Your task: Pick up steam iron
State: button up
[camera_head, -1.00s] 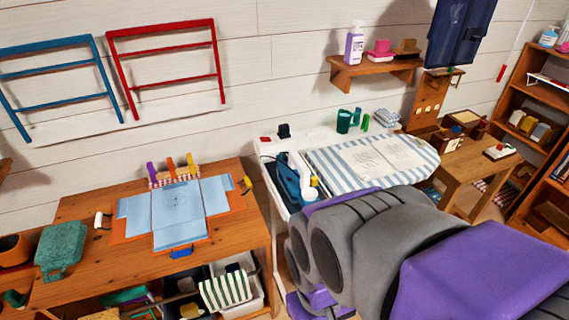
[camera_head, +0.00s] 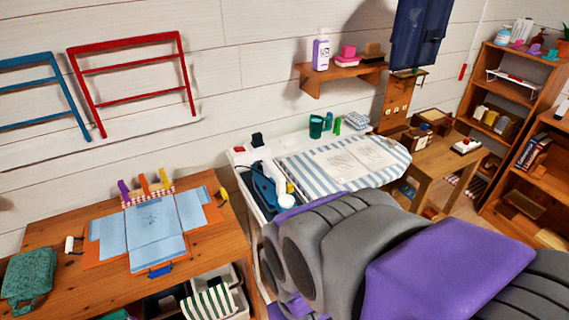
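The steam iron appears to be the dark blue appliance (camera_head: 262,188) with a white part, standing in the recess at the left end of the white ironing station. It is small in view, and its lower front is partly hidden by my arm. My grey and purple arm fills the lower right of the picture and covers the near side of the station. My gripper cannot be made out, so its distance from the iron and its opening do not show.
The striped ironing board (camera_head: 345,163) extends right of the iron, with green containers (camera_head: 316,126) behind it. A wooden table (camera_head: 60,235) with a light blue cloth (camera_head: 150,225) stands left. A wall shelf (camera_head: 340,75) hangs above. A wooden side table (camera_head: 445,165) and bookcase (camera_head: 500,85) stand right.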

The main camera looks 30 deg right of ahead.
aim_at(271, 197)
jog(key=i+j+z, duration=0.25)
jog(key=i+j, duration=0.45)
jog(key=i, duration=0.15)
jog(key=z, duration=2.2)
